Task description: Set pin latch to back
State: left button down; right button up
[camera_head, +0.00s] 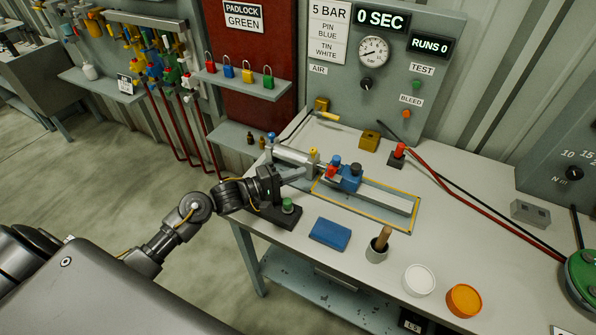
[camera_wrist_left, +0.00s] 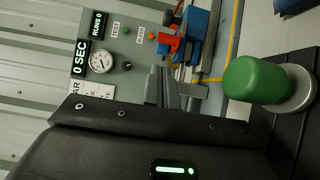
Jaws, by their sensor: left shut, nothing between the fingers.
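A blue block (camera_head: 347,179) with a red part (camera_head: 331,172) on its left end sits on a grey rail (camera_head: 385,197) inside a yellow outline on the bench. The wrist view also shows the blue block (camera_wrist_left: 201,32) and red part (camera_wrist_left: 169,46). Which piece is the pin latch, and its setting, I cannot tell for sure. My left gripper (camera_head: 302,173) is shut and empty, its fingertips just left of the red part. The shut fingers (camera_wrist_left: 172,90) also show in the wrist view, seemingly apart from the red part. My right gripper is not in view.
A silver cylinder (camera_head: 296,156) lies just behind my left gripper. A green button (camera_head: 288,204) on a dark base stands close in front of it. A blue cloth-like pad (camera_head: 329,233), a cup with a wooden handle (camera_head: 377,252) and two round tubs stand nearer the front edge.

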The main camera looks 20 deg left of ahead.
aim_at(332, 168)
pick_arm(q)
jog(key=shift+p+x, duration=0.65)
jog(key=shift+x, duration=3.15)
jog(key=shift+s+d, duration=0.1)
